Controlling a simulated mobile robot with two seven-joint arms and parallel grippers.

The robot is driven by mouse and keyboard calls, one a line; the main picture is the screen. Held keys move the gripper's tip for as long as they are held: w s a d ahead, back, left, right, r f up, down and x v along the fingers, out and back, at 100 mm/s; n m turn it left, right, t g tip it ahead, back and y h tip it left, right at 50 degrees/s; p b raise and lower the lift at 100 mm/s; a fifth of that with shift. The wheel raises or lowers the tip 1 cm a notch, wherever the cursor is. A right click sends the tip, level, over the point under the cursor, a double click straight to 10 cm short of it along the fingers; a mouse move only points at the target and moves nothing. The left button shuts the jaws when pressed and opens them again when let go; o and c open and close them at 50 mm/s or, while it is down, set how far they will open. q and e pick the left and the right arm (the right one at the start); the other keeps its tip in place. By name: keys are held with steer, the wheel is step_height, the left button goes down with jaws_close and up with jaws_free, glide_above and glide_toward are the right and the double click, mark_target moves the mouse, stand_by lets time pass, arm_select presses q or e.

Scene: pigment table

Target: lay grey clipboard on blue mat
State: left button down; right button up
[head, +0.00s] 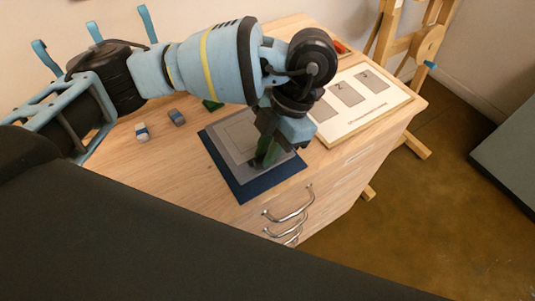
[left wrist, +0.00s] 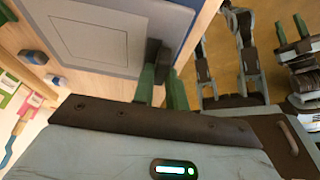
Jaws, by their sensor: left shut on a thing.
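The grey clipboard (head: 238,138) lies flat over the dark blue mat (head: 262,187) near the table's front edge. Mat shows along the clipboard's left and front sides; I cannot tell whether the two touch. My left gripper (head: 268,152) points down at the clipboard's right part, its green fingers closed on the clip. In the left wrist view, the dark clip stands between the fingertips (left wrist: 160,80), and the clipboard (left wrist: 95,42) spreads to the upper left. The arm hides part of the clipboard and the mat's far right. My right gripper is not in view.
Two small blue-and-white blocks (head: 142,132) (head: 177,117) lie left of the mat, and a green item (head: 212,104) lies behind it. A framed white board with numbered grey panels (head: 375,83) is to the right. Drawer handles (head: 288,205) stick out below the front edge.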

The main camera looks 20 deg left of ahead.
arm_select(q)
steer(key=shift+w+a, duration=0.15)
steer(key=shift+w, duration=0.25)
steer(key=shift+f, duration=1.75)
steer(key=c, duration=1.4)
jaws_free()
steer(key=shift+f, duration=0.1)
steer(key=v, duration=1.2)
steer(key=shift+s, duration=0.1)
